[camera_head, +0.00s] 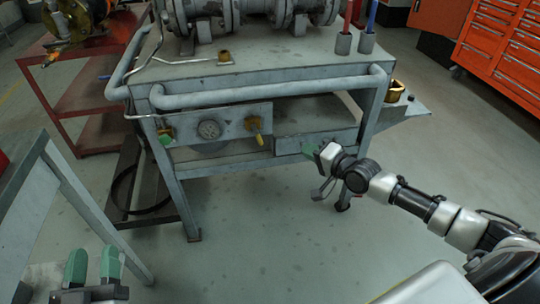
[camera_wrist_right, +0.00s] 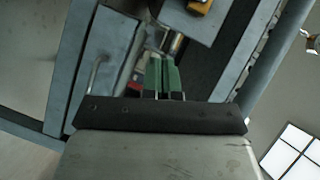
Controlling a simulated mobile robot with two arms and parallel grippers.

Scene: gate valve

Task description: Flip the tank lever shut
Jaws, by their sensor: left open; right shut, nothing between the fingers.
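A yellow lever (camera_head: 257,129) sits on the grey front panel (camera_head: 230,125) of the workbench, right of a round gauge (camera_head: 209,129). Another small yellow and green fitting (camera_head: 165,135) is at the panel's left end. I cannot tell which of them is the tank lever. My right gripper (camera_head: 309,149) is shut and empty, to the right of and a little below the yellow lever, in front of the lower grey box. In the right wrist view its green fingers (camera_wrist_right: 162,75) are together, and a yellow part (camera_wrist_right: 199,5) shows at the top edge. My left gripper (camera_head: 93,264) is open and empty at lower left.
A thick grey rail (camera_head: 265,92) runs along the bench front above the panel. A grey frame (camera_head: 75,190) stands at left, near my left gripper. A brass cup (camera_head: 395,90) is on the right side shelf. The floor before the bench is clear.

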